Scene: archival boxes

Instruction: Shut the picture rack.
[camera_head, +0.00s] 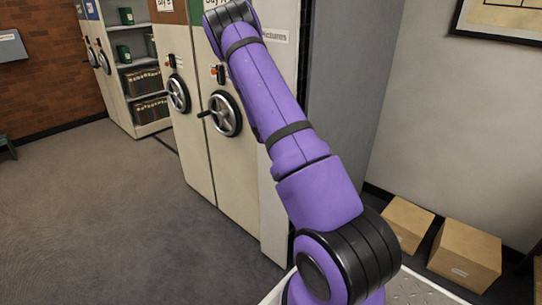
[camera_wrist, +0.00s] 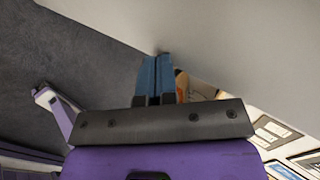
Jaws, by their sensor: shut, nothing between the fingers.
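The picture rack's pale front (camera_head: 273,215), with a label ending in "ictures", stands right of the two wheel-fronted shelving units in the head view. My purple arm crosses in front of it and hides much of it; my gripper is out of that view. In the wrist view my gripper (camera_wrist: 158,58) has its blue fingers shut together and empty. Its tips are at the edge of a large pale grey panel (camera_wrist: 240,45); I cannot tell whether they touch it. Framed pictures (camera_wrist: 272,130) show at the lower right, beneath that panel. An orange-brown item (camera_wrist: 181,84) is partly hidden behind the fingers.
Two cardboard boxes (camera_head: 465,255) (camera_head: 407,222) sit on the floor by the right wall. Black handwheels (camera_head: 225,113) (camera_head: 178,94) stick out from the neighbouring units. An open shelf unit (camera_head: 140,75) stands farther back. The carpet (camera_head: 90,210) at left is clear.

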